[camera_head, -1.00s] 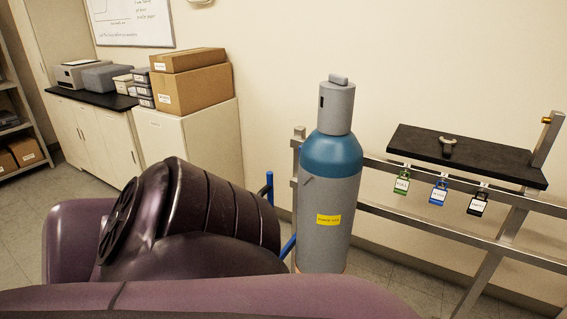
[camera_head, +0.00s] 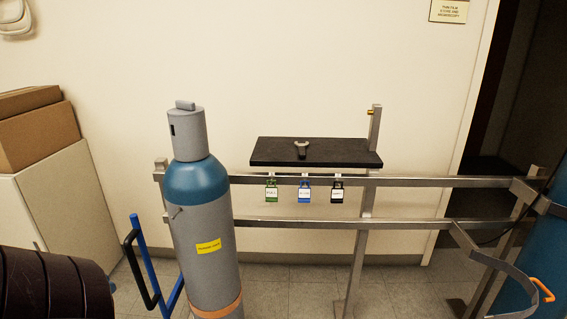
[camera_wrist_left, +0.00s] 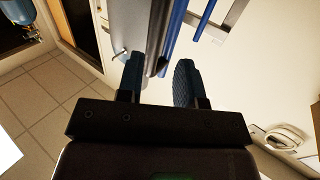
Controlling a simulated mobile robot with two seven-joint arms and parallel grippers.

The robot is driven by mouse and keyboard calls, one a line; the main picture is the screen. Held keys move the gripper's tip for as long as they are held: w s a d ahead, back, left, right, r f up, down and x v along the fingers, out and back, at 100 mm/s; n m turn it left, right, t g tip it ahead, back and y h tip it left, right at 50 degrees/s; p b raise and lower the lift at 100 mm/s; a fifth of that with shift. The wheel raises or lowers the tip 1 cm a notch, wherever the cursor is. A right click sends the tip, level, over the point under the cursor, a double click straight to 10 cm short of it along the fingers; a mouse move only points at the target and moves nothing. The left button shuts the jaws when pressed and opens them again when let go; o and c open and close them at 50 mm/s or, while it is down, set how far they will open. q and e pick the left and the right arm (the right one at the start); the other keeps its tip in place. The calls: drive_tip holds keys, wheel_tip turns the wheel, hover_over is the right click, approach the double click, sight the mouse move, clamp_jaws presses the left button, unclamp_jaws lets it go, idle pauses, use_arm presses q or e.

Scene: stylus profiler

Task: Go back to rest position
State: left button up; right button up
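My left gripper (camera_wrist_left: 159,72) shows in the left wrist view with its two dark fingers apart and nothing visible gripped between them. A grey surface, apparently the gas cylinder, and a blue bar (camera_wrist_left: 174,35) lie beyond the fingertips. In the head view only a dark, ribbed part of my arm (camera_head: 50,285) shows at the lower left. My right gripper is in neither view. The grey gas cylinder (camera_head: 208,240) with a blue shoulder and yellow label stands upright left of centre.
A blue hand-truck frame (camera_head: 146,260) stands left of the cylinder. Boxes (camera_head: 35,135) sit on a cabinet (camera_head: 60,205). A dark doorway (camera_head: 500,110) is at right.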

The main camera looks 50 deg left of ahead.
use_arm(q)
drive_tip(key=w+d+f+m+g+y, duration=0.1)
drive_tip(key=w+d+f+m+g, duration=0.1)
drive_tip(key=w+f+g, duration=0.4)
drive_tip(key=w+d+f+m+g+h, duration=0.1)
drive_tip(key=w+d+f, duration=0.25)
drive_tip(key=d, duration=0.45)
drive_tip(key=w+d+f+m+g+h, duration=0.1)
drive_tip(key=w+d+f, duration=0.1)
drive_tip(key=d+f, duration=0.35)
drive_tip(key=w+d+r+h, duration=0.1)
drive_tip(key=w+d, duration=0.4)
drive_tip(key=d, duration=0.5)
drive_tip(key=w+d+r+t+h, duration=0.1)
drive_tip(key=w+d+r, duration=0.3)
drive_tip(key=d, duration=0.7)
drive_tip(key=w+d+r+h, duration=0.2)
drive_tip(key=w+d, duration=0.3)
drive_tip(key=d, duration=0.6)
drive_tip(key=shift+w+r+t, duration=0.3)
drive_tip(key=shift+w+r, duration=0.05)
